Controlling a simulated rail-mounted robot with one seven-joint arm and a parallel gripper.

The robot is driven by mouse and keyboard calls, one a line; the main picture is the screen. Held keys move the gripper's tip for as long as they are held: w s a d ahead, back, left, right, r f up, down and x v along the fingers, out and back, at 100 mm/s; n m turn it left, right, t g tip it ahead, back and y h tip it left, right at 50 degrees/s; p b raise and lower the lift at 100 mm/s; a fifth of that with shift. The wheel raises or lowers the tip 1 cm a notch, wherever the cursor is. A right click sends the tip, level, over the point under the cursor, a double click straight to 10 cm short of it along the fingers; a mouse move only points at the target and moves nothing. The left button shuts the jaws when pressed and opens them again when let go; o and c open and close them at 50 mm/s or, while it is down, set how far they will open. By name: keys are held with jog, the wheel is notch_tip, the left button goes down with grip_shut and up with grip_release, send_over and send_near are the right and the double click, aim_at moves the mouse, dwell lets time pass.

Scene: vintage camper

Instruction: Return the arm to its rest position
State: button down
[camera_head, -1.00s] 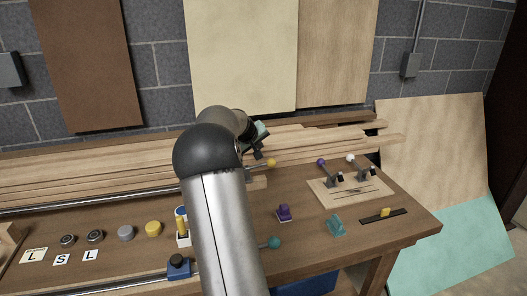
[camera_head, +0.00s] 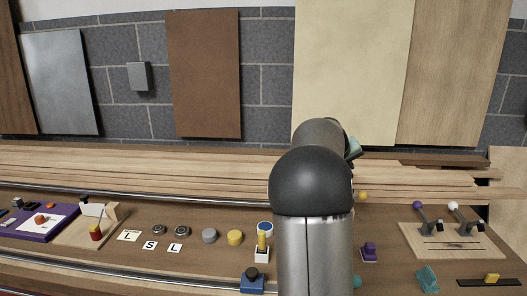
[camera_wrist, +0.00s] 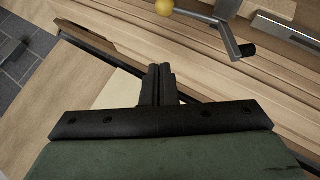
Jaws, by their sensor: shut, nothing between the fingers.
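My arm rises from the bottom of the head view, right of centre, as a silver link with a dark round joint, and bends away toward the back of the workbench (camera_head: 190,262). In the head view the arm hides most of my gripper. In the wrist view my gripper (camera_wrist: 161,72) has its two black fingers together with nothing between them. The fingers are over light wooden boards, with a lever with a yellow knob (camera_wrist: 164,7) beyond them at the top.
Stacked planks (camera_head: 150,172) run along the back of the bench. A board with two levers (camera_head: 450,240), a purple block (camera_head: 370,252) and a teal piece (camera_head: 428,279) are right of my arm. Grey and yellow buttons (camera_head: 235,237) and a blue-based switch (camera_head: 252,281) are left.

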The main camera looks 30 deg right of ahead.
jog(key=s+a+f+n+y, duration=0.1)
jog(key=a+f+y, duration=0.1)
jog(key=a, duration=0.7)
jog(key=s+a+f+y, duration=0.1)
jog(key=a+f+y, duration=0.15)
jog(key=a, duration=0.75)
jog(key=s+a+f+n+y, duration=0.1)
jog(key=s+a+f, duration=0.15)
jog(key=a, duration=0.65)
jog(key=s+a+f+n+g+y, duration=0.1)
jog(key=s+a+f, duration=0.3)
jog(key=s+a, duration=0.5)
jog(key=s+a+f+n+g+y, duration=0.1)
jog(key=s+a+f, duration=0.3)
jog(key=s+a, duration=0.4)
jog(key=a+n+y, duration=0.1)
jog(key=a, duration=0.3)
jog(key=shift+s+a, duration=0.2)
jog(key=shift+s, duration=0.2)
jog(key=shift+w, duration=0.1)
